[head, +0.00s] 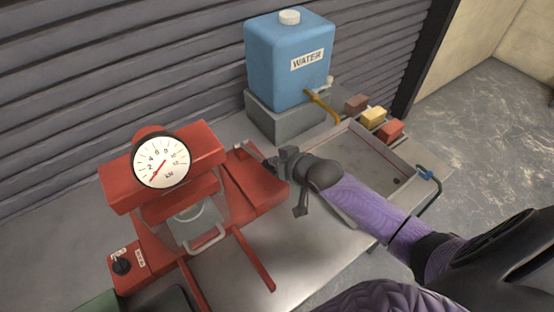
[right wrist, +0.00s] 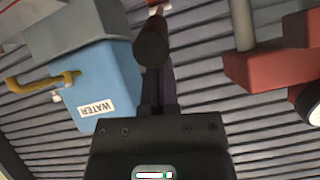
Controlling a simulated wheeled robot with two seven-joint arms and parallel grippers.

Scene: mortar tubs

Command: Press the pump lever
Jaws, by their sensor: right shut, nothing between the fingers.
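The red press (head: 160,205) with a round white gauge (head: 162,162) stands on the left of the bench. The needle points to the low end of the scale. My right gripper (head: 274,163) is shut and empty at the right end of the press's red base. In the right wrist view, a dark rounded grip (right wrist: 150,43), apparently the pump lever's end, is at the tips of my shut fingers (right wrist: 158,80). I cannot tell whether they touch. In the head view the lever is mostly hidden by my gripper. My left gripper is out of view.
A blue water tank (head: 280,75) with a yellow spout stands on a grey block (head: 285,122) behind my right gripper. A shallow metal tray (head: 405,160) lies at right, with coloured blocks (head: 373,117) along its back. A ribbed shutter wall closes the back.

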